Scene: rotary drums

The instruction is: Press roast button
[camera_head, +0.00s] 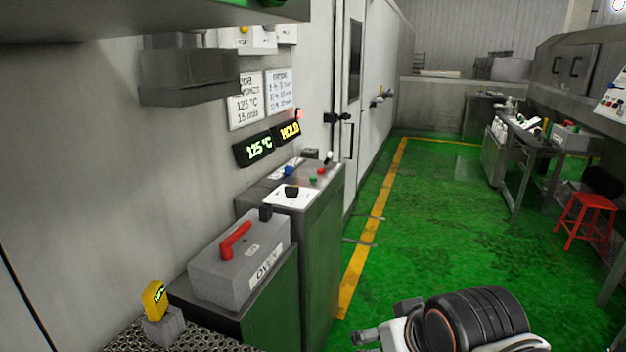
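A control panel (292,195) tops a grey cabinet against the left wall. It carries a blue knob or button (289,171), a green button (313,180), a red button (321,171) and a white-topped control (329,157). Their labels are too small to read, so I cannot tell which is the roast button.
A grey box with a red handle (236,240) stands left of the panel, nearer me. A yellow-topped switch (155,300) is at lower left. Green floor (430,220) is clear to the right. A red stool (585,216) stands by the right-hand table.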

